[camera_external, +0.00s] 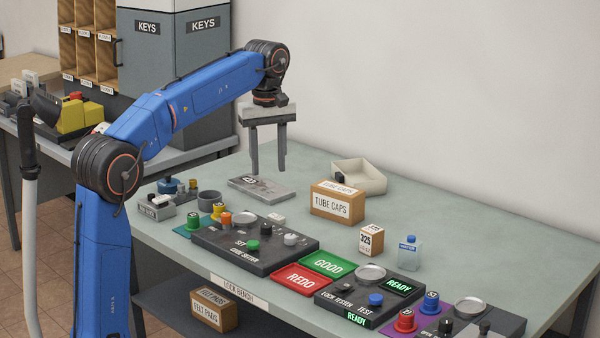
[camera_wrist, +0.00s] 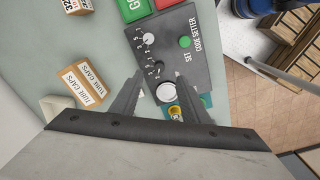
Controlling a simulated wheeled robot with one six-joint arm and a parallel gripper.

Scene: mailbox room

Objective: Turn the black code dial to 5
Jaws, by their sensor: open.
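The dark code setter box (camera_external: 215,238) lies on the bench, with a green SET button (camera_external: 252,245) and a pale round dial (camera_external: 290,239) on top. In the wrist view the box (camera_wrist: 185,72) shows the dial (camera_wrist: 149,39) with small marks beside it, and the green button (camera_wrist: 185,42).
A tube caps box (camera_external: 337,203) stands behind the setter. Green GOOD (camera_external: 326,262) and red REDO (camera_external: 301,279) trays lie to its right, then the lock tester (camera_external: 335,307). A grey plate (camera_external: 262,188) lies below my gripper. A black knob (camera_external: 445,326) shows at lower right.

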